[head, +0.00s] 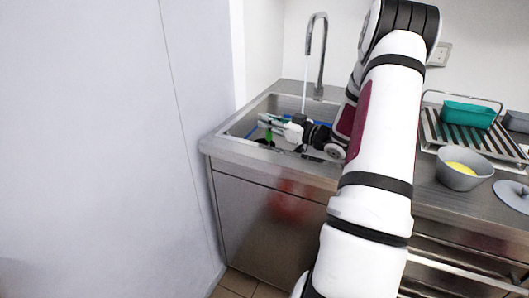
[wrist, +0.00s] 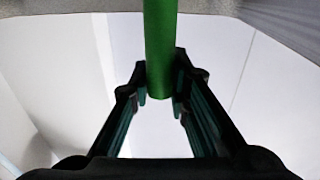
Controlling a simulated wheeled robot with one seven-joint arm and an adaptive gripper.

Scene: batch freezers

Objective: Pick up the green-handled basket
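My gripper (head: 268,125) reaches leftward into the sink (head: 216,143), low over the basin. A green handle (wrist: 161,45) stands between my two fingertips (wrist: 160,85) in the wrist view, filling the gap with both fingers against its sides. Its rounded lower end shows between the fingers. In the head view a small green piece (head: 268,138) shows just below the fingertips. Bits of blue edge show in the basin; I cannot tell whether they belong to the basket. The basket's body is mostly hidden by my gripper and arm.
A faucet (head: 318,50) runs water into the sink behind my gripper. To the right, the counter holds a striped rack (head: 437,130) with a teal container (head: 467,114), and a grey bowl (head: 459,178) with yellow contents. A pale wall panel (head: 100,140) stands close at left.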

